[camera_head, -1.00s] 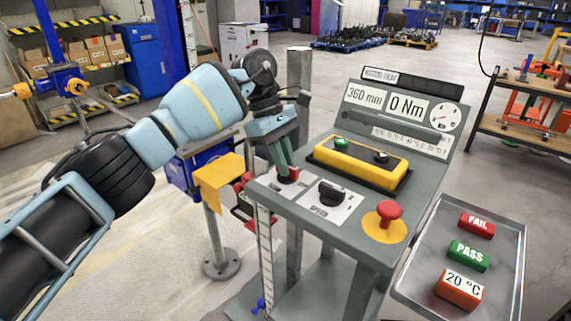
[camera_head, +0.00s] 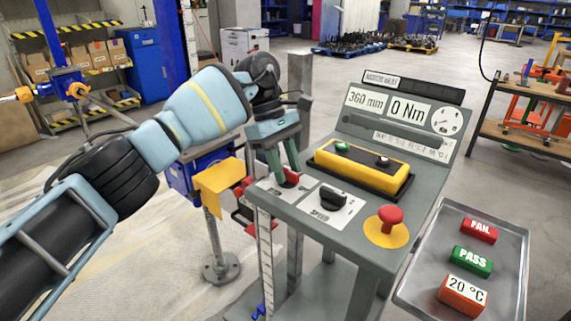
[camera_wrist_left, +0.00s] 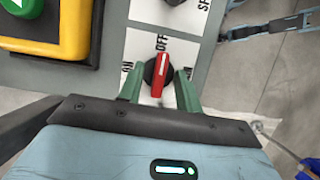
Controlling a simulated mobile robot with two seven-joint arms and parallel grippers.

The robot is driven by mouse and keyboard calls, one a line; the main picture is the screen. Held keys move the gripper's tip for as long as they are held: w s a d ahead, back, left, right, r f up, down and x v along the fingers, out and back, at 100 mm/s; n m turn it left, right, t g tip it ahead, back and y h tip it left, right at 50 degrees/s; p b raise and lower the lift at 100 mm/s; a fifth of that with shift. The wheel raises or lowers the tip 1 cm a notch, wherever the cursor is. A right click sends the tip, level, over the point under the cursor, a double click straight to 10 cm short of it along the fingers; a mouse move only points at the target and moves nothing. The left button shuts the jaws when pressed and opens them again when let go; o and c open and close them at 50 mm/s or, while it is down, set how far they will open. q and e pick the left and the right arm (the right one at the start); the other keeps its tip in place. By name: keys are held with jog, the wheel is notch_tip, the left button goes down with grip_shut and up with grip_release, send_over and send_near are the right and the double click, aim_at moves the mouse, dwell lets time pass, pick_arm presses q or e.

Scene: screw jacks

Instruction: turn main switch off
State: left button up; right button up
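The main switch is a red knob (camera_head: 290,180) on a black round base at the left end of the grey control panel (camera_head: 345,222). In the left wrist view the red knob (camera_wrist_left: 159,75) points along the line to the OFF label, between ON labels at both sides. My left gripper (camera_head: 289,172) is open, its green fingers spread on either side of the knob. In the left wrist view the fingers (camera_wrist_left: 160,88) stand apart from the knob, with gaps at both sides. My right gripper is not in view.
A black speed knob (camera_head: 332,198) sits right of the switch. Beyond are a yellow button box (camera_head: 361,168) with a green button and a red emergency stop (camera_head: 390,215). A metal tray (camera_head: 415,285) with FAIL, PASS and 20 °C blocks is at the right.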

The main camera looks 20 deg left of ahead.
pick_arm(q)
jog(key=shift+r, duration=0.1)
jog(key=v, duration=0.5)
jog(key=shift+r, duration=0.2)
jog(key=shift+v, duration=1.15)
jog(key=shift+a, duration=0.1)
